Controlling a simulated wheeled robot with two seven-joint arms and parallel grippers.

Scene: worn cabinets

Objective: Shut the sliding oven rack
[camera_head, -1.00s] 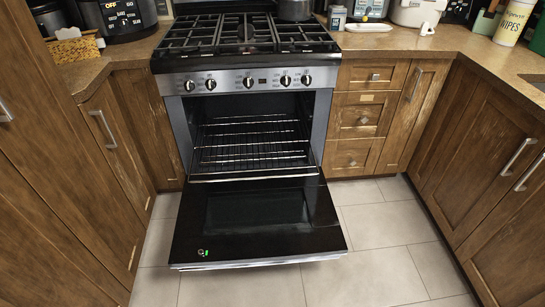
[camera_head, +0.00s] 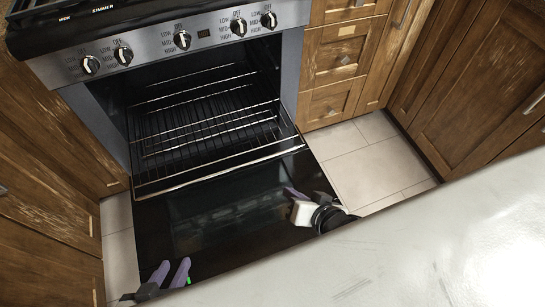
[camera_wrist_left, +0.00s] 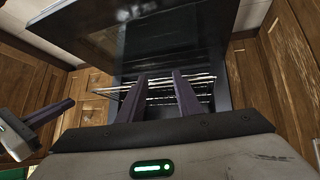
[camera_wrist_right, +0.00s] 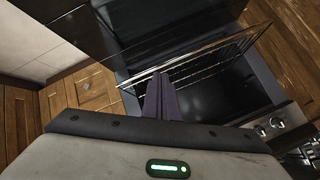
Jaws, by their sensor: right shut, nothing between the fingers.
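The oven rack (camera_head: 208,126) is a dark wire shelf inside the open oven, and its front edge reaches the oven mouth, above the lowered door (camera_head: 225,222). Wires of the rack also show in the left wrist view (camera_wrist_left: 158,91) and the right wrist view (camera_wrist_right: 215,58). My left gripper (camera_head: 172,271) is over the door's lower left part, its purple fingers apart and empty. In the left wrist view its fingers (camera_wrist_left: 162,76) point toward the rack. My right gripper (camera_head: 289,191) is over the door's right side, shut and empty, with fingers together (camera_wrist_right: 159,76).
The control panel with knobs (camera_head: 183,40) runs above the oven. Wooden drawers (camera_head: 338,60) stand to the right and cabinets (camera_head: 50,190) to the left. Tiled floor (camera_head: 375,160) is free right of the door.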

